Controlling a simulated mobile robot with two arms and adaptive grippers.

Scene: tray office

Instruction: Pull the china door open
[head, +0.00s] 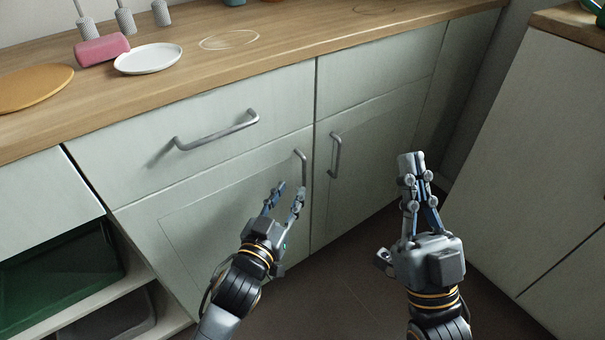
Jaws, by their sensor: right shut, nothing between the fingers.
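Two pale green lower cabinet doors stand shut side by side: the left door (215,222) and the right door (372,150). Nothing marks which one is the china door. The left door has a vertical grey handle (301,160) near its right edge. The right door has a similar handle (335,155) near its left edge. My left gripper (290,188) is open and empty in front of the left door. One fingertip overlaps the lower end of that door's handle; I cannot tell whether they touch. My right gripper (411,162) is shut and empty, pointing up, right of the right door's handle.
A wide drawer (195,110) with a bar handle (217,132) is shut above the left door. The wooden counter (270,52) holds a white plate (148,58), a pink block (101,49) and a round board (32,88). Another cabinet (545,150) stands at right. Dark floor lies below.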

